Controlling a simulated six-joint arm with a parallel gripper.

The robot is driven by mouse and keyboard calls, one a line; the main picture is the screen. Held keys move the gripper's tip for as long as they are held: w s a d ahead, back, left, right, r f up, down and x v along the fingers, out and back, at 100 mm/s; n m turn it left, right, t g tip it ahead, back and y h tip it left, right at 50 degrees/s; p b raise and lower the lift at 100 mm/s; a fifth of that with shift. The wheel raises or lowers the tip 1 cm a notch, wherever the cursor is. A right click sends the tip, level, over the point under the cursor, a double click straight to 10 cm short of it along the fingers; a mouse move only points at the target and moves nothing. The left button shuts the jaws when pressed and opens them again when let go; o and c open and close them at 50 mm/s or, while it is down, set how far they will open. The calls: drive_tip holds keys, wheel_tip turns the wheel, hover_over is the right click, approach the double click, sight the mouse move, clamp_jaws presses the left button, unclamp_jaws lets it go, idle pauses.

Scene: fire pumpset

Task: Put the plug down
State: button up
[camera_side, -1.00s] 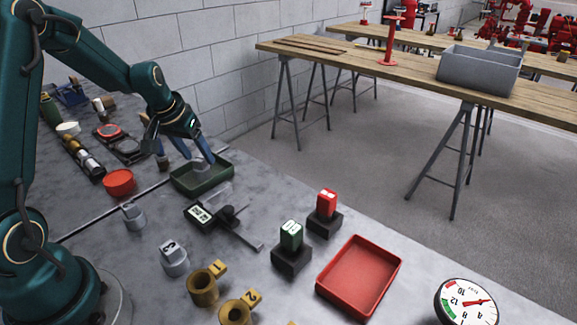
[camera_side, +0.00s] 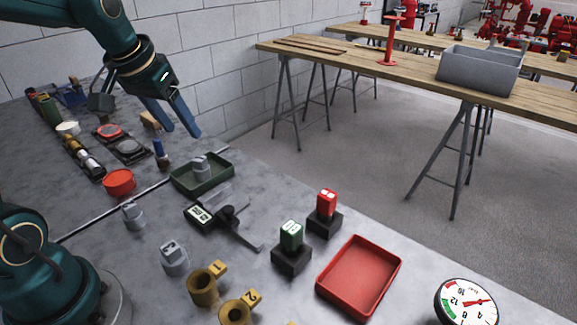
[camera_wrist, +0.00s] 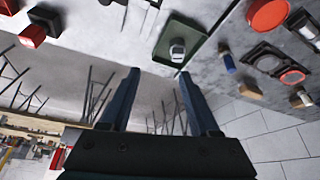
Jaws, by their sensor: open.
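A grey plug (camera_side: 200,165) sits in the dark green tray (camera_side: 216,183) on the grey worktop. Both also show in the wrist view, the plug (camera_wrist: 177,49) inside the green tray (camera_wrist: 164,55). My gripper (camera_side: 178,134) is above and behind the tray, with its blue fingers apart and nothing between them. In the wrist view my gripper (camera_wrist: 160,75) is spread and empty, clear of the plug.
Grey plugs (camera_side: 174,258) and brass fittings (camera_side: 203,288) stand at the front. A caliper (camera_side: 231,217) lies before the tray. A red tray (camera_side: 360,277) and red and green blocks stand right. A red round dish (camera_side: 119,182) is left.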

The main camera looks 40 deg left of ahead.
drive_tip(key=s+d+f+m+t+h, duration=0.1)
drive_tip(key=s+d+m, duration=0.2)
drive_tip(key=s+d, duration=0.8)
drive_tip(key=shift+s+d+m, duration=0.3)
drive_tip(key=shift+s+d, duration=0.1)
drive_tip(key=shift+d, duration=0.3)
